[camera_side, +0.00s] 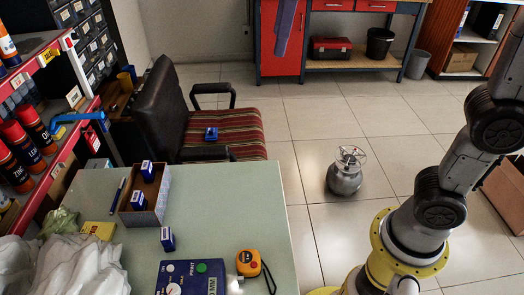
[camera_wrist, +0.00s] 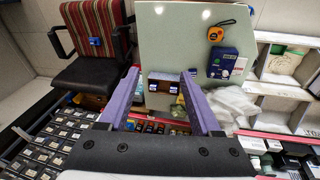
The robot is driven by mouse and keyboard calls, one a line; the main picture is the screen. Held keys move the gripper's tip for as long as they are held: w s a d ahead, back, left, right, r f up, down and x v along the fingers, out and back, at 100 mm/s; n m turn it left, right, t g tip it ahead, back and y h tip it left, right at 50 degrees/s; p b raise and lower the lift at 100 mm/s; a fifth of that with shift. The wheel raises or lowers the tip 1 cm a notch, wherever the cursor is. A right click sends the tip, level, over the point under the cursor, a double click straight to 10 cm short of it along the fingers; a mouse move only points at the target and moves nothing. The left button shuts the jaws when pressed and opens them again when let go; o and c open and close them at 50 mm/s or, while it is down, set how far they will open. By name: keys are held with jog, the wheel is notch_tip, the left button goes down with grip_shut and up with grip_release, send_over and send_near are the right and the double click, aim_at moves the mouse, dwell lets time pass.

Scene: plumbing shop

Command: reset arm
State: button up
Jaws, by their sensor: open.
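My gripper (camera_wrist: 160,73) shows in the wrist view with its two purple fingers spread apart and nothing between them. It is high above the work, and the table lies well beyond the fingertips. The side view shows only my arm links at the right; the gripper is outside that picture. On the table, an open cardboard box (camera_side: 158,207) holds two small blue boxes, one at the back (camera_side: 147,171) and one in front (camera_side: 138,201). Another small blue box (camera_side: 168,239) stands on the tabletop. One more (camera_side: 211,134) lies on the striped chair seat.
The pale green table (camera_side: 225,205) also bears a blue device (camera_side: 190,280), an orange tape measure (camera_side: 249,263), a pen (camera_side: 117,196) and crumpled white plastic (camera_side: 75,268). The chair (camera_side: 232,118) stands against its far side. A metal canister (camera_side: 345,175) stands on the floor.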

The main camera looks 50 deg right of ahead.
jog(key=s+d+f+m, duration=0.1)
jog(key=s+d+m, duration=0.1)
jog(key=s+d, duration=0.35)
jog(key=s+d+f+m+t, duration=0.1)
jog(key=s+f+m, duration=0.2)
jog(key=s+f, duration=0.2)
jog(key=s+f+m+t, duration=0.1)
jog(key=s+f+m, duration=0.2)
jog(key=f, duration=0.7)
jog(key=s, duration=0.2)
jog(key=shift+s+d+f+t+y, duration=0.3)
jog(key=shift+s+d+f+t, duration=0.05)
jog(key=shift+s+f+t, duration=0.05)
